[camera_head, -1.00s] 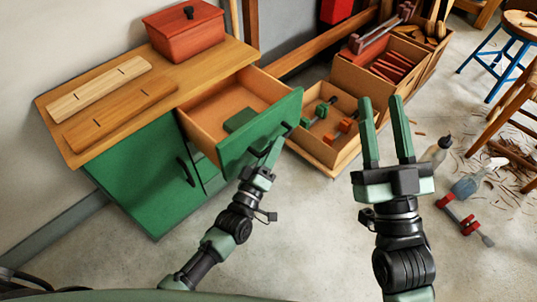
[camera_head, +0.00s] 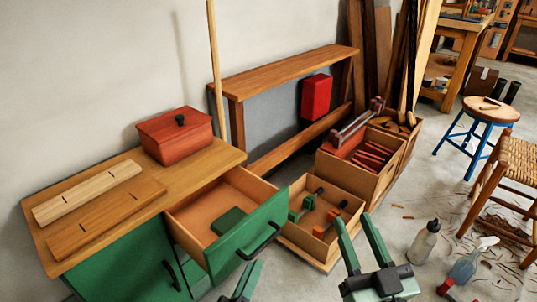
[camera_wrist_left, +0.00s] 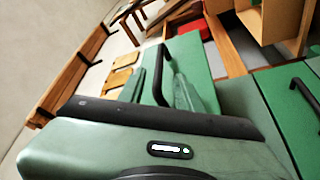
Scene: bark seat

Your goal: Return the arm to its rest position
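My left gripper (camera_head: 250,268) is at the bottom edge of the head view, just below the front of the open green drawer (camera_head: 225,258). It looks apart from the black drawer handle (camera_head: 262,240). Its fingers are seen nearly edge-on and cut off by the frame, so their gap is unclear. In the left wrist view, a green front with a black handle (camera_wrist_left: 160,75) lies ahead.
The green cabinet (camera_head: 110,262) carries a red box (camera_head: 176,138) and two wooden boards. A wooden crate (camera_head: 345,208) with clamps stands right of the drawer. Bottles (camera_head: 424,242), a blue-legged stool (camera_head: 491,110) and a woven chair are at right. Some floor before the crate is clear.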

